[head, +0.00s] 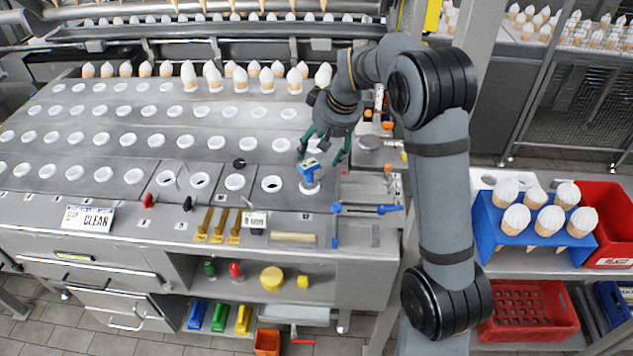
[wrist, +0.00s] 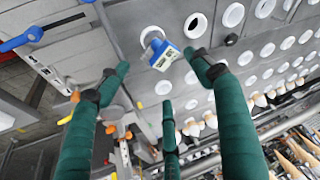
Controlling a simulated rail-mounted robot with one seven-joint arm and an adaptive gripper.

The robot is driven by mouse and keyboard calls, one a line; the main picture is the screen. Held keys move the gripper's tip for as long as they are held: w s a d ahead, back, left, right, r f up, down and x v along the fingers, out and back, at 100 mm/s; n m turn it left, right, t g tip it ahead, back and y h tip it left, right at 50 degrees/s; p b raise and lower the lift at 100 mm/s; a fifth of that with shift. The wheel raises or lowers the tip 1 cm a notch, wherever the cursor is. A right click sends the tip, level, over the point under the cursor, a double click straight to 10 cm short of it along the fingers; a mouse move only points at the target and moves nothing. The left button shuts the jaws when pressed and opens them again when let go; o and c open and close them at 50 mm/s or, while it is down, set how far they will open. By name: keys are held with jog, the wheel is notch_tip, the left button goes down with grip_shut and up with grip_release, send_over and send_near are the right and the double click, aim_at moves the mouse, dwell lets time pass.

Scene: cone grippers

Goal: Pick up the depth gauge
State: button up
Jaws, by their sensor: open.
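The depth gauge appears to be the small blue and white device (head: 311,165) by a white-rimmed hole at the right end of the front row of the metal plate. In the wrist view the blue and white gauge (wrist: 165,56) lies beyond the fingertips, beside a white ring. My gripper (head: 322,158) has green fingers and points down, spread around and above the gauge. In the wrist view the gripper (wrist: 160,72) is open with nothing between its fingers. I cannot tell whether any finger touches the gauge.
The metal plate (head: 110,180) has rows of white-rimmed holes, with cones along its back. A blue clamp-like part (head: 368,209) is right of the gauge. A white sign (head: 88,219) and yellow-brown tools (head: 219,225) lie along the front. A blue cone rack (head: 545,235) stands right.

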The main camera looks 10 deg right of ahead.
aim_at(310, 165)
jog(key=shift+n, duration=0.9)
jog(key=x, duration=0.2)
jog(key=p+x, duration=0.1)
jog(key=x, duration=0.2)
jog(key=shift+a, duration=0.4)
jog(key=shift+w+a+f+p, duration=0.25)
jog(key=shift+f+p, duration=0.05)
jog(key=shift+f, duration=0.15)
jog(key=x, duration=0.1)
jog(key=p+x, duration=0.2)
jog(key=x, duration=0.1)
jog(key=shift+d+f, duration=0.1)
jog(key=shift+d, duration=0.15)
jog(key=shift+w+a+f, duration=0.1)
jog(key=shift+w+f, duration=0.05)
jog(key=shift+f, duration=0.15)
jog(key=shift+c, duration=0.7)
jog(key=c, duration=1.5)
